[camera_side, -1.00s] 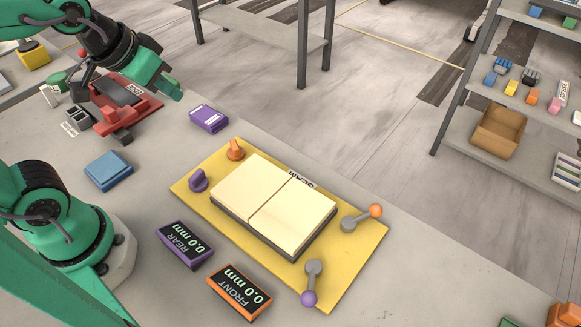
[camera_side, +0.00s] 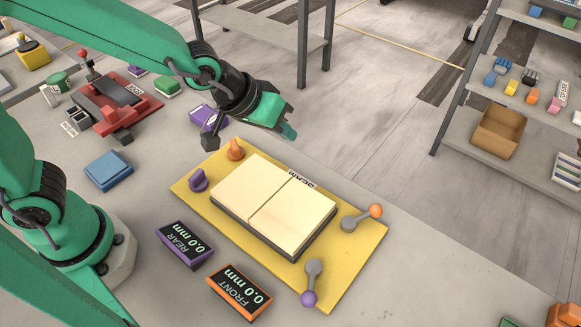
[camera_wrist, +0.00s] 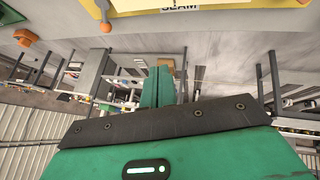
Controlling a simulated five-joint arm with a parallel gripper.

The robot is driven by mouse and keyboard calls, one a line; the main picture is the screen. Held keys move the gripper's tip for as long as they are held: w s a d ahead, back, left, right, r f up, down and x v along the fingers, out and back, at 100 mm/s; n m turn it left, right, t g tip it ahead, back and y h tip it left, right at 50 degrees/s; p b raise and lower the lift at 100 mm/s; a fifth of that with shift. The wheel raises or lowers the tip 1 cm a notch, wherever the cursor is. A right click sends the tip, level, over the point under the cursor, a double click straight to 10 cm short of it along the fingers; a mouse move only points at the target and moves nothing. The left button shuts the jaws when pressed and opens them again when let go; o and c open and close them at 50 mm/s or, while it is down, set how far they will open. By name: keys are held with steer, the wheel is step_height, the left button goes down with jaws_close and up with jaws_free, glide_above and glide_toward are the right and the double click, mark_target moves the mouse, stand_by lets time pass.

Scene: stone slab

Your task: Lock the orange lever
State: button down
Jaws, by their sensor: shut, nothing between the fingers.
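The orange lever (camera_side: 361,217) is a grey arm with an orange ball, at the right corner of the yellow plate (camera_side: 345,270). Its ball points right, toward the plate's outer edge. It also shows at the top left of the wrist view (camera_wrist: 105,24). My gripper (camera_side: 289,132) is shut and empty. In the side view it shows above the plate's far edge, up and left of the orange lever and apart from it. Its closed green fingers show in the wrist view (camera_wrist: 164,87). Two cream blocks (camera_side: 270,205) lie side by side on the plate.
A purple-ball lever (camera_side: 311,282) stands at the plate's near corner. An orange knob (camera_side: 235,149) and a purple knob (camera_side: 198,180) stand at its left end. The REAR (camera_side: 184,244) and FRONT (camera_side: 238,292) displays both read 0.0 mm. The slab right of the plate is clear.

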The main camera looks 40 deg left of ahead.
steer(key=h, duration=0.2)
glide_toward(354, 212)
step_height(354, 212, up, 4)
steer(key=shift+d+f, duration=0.1)
steer(key=shift+f, duration=0.1)
steer(key=shift+x, duration=4.95)
